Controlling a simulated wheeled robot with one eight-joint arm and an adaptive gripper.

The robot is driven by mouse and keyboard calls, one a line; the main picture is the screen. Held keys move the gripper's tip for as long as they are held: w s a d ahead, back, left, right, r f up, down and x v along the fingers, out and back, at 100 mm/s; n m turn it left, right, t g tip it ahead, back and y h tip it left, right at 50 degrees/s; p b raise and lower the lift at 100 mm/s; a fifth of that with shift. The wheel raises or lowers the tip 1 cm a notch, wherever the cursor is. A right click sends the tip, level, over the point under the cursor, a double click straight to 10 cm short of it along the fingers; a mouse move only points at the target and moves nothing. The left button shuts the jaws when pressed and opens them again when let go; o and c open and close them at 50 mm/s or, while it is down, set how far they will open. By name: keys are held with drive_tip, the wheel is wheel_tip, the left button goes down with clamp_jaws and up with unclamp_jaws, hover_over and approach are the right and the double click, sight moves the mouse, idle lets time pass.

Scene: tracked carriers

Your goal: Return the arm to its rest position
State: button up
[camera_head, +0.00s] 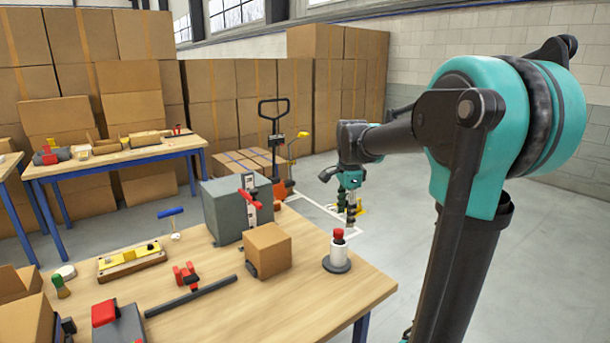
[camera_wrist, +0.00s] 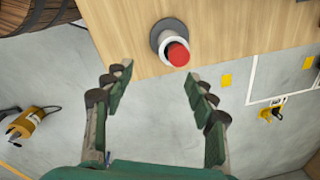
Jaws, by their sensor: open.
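My arm extends from the right of the head view, with teal joints and dark links. My gripper (camera_head: 349,205) hangs pointing down past the right edge of the wooden table (camera_head: 338,287). In the wrist view my gripper (camera_wrist: 160,88) has its two fingers spread wide with nothing between them. A white cylinder with a red top (camera_head: 338,250) stands upright near the table's right edge. It also shows in the wrist view (camera_wrist: 178,53), beyond the fingertips and apart from them.
A cardboard box (camera_head: 268,250), a grey case (camera_head: 226,212) and a dark bar (camera_head: 190,297) are on the table. A pallet jack (camera_head: 276,140) stands behind. Stacked cartons (camera_head: 130,40) line the back. A second table (camera_head: 110,158) is at left. Floor at right is clear.

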drive_tip(key=s+d+f+n+t, duration=0.3)
drive_tip(key=s+f+n, duration=1.3)
drive_tip(key=s, duration=0.5)
wheel_tip(320, 180, down, 2)
drive_tip(key=shift+s+f, duration=0.1)
drive_tip(key=shift+s, duration=0.05)
